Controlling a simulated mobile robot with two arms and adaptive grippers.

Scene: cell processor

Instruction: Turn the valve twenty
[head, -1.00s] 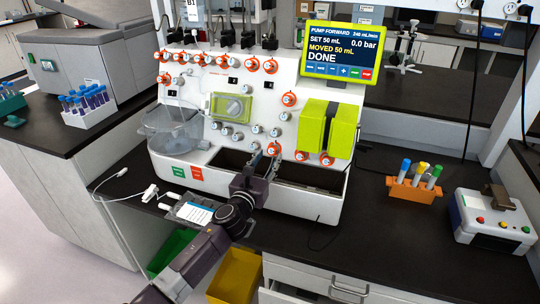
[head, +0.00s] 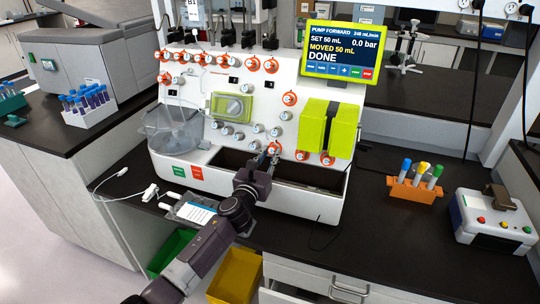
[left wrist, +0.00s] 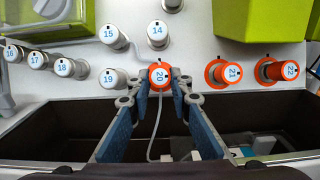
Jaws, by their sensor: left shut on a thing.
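Valve twenty (left wrist: 160,76) is a round knob with an orange collar and a "20" label, low on the white panel of the cell processor (head: 205,105). My left gripper (left wrist: 159,82) has its two blue-padded fingers on either side of this knob, shut on it. In the head view, the left gripper (head: 270,156) reaches up to the panel's lower row, and its fingers largely hide the knob. My right gripper is in neither view.
Valve 21 (left wrist: 224,73) and valve 22 (left wrist: 277,71) sit to the right, and valve 14 (left wrist: 157,34) sits above. Yellow-green blocks (head: 314,124) stick out at the right. A dark open trough (head: 310,176) lies below. The screen (head: 344,49) reads "DONE".

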